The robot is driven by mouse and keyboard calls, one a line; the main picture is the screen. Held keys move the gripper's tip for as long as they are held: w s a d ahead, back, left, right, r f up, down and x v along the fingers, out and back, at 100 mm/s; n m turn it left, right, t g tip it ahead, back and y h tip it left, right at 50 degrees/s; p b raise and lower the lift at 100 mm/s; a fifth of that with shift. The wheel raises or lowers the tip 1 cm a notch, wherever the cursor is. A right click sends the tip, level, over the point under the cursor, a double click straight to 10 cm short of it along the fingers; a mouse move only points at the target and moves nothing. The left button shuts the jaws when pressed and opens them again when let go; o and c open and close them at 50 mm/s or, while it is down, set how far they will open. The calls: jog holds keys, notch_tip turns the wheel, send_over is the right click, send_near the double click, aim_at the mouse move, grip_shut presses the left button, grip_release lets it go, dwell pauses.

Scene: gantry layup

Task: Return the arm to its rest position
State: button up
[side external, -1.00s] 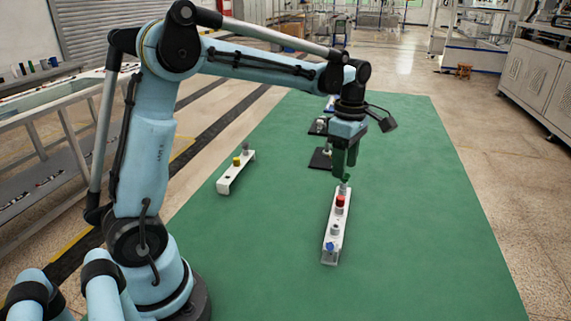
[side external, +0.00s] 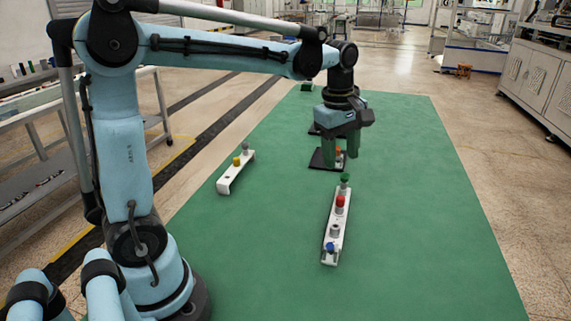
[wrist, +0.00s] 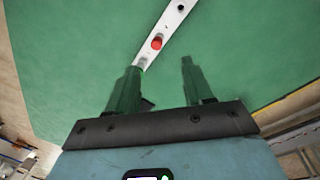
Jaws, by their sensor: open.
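My gripper (side external: 341,158) hangs from the arm above the green mat, pointing down. Its two green fingers are apart with nothing between them. It is above and behind the far end of the long white rack (side external: 338,217). That rack carries a green knob (side external: 345,178) at the far end, then a red knob (side external: 340,201), a grey one (side external: 335,230) and a blue one (side external: 330,247). In the wrist view the open fingers of my gripper (wrist: 160,78) frame green mat, with the red knob (wrist: 157,42) on the white rack beyond them.
A shorter white rack (side external: 226,182) with yellow and grey knobs stands at left on the green mat (side external: 420,240). Dark plates (side external: 318,162) lie behind my gripper, partly hidden. The mat's right side is clear. A grey table frame stands far left, machine cabinets far right.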

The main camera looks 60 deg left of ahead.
jog(key=s+d+f+m+t, duration=0.2)
jog(key=s+m, duration=0.3)
jog(key=m, duration=0.4)
jog(key=s+d+f+m+t, duration=0.2)
jog(key=s+m+t, duration=0.1)
jog(key=s+m, duration=0.3)
jog(key=m, duration=0.2)
jog(key=shift+d+m+t, duration=0.3)
jog(key=shift+m, duration=0.1)
jog(key=shift+c, duration=0.2)
